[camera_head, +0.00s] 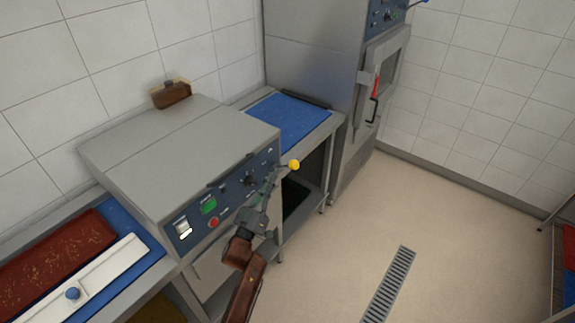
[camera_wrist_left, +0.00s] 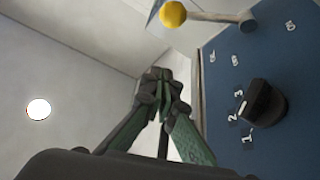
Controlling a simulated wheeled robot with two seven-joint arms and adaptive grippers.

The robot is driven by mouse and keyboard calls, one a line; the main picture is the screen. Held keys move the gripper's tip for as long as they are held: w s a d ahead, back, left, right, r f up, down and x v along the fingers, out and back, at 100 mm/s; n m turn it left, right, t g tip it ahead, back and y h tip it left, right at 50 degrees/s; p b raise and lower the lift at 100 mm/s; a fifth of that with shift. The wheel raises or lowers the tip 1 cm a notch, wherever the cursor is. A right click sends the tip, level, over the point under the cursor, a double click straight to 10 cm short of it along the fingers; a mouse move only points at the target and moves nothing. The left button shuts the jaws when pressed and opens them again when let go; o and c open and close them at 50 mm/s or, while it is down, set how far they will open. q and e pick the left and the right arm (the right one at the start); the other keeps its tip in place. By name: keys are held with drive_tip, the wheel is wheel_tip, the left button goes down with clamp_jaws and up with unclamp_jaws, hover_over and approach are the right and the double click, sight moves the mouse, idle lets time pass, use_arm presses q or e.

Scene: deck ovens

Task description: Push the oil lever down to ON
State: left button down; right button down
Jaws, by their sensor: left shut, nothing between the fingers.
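The oil lever's yellow ball (camera_head: 293,165) sticks out in front of the blue panel's right end. In the left wrist view the yellow ball (camera_wrist_left: 173,14) is at the top, on a pale rod (camera_wrist_left: 215,17) that runs to a grey pivot on the panel. My left gripper (camera_head: 272,178) is shut and empty, just left of the ball in the head view. In the left wrist view its fingertips (camera_wrist_left: 160,82) are together below the ball, with a gap in the picture. My right gripper is not in view.
A blue-topped table (camera_head: 290,118) stands behind the machine. A red board (camera_head: 55,250) lies at left.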

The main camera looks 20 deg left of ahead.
use_arm(q)
wheel_tip(320, 180, up, 4)
hover_over(285, 166)
drive_tip(key=s, duration=0.3)
drive_tip(key=f, duration=0.1)
drive_tip(key=d+f+b, duration=0.2)
drive_tip(key=shift+f, duration=0.25)
drive_tip(key=shift+s+f, duration=0.1)
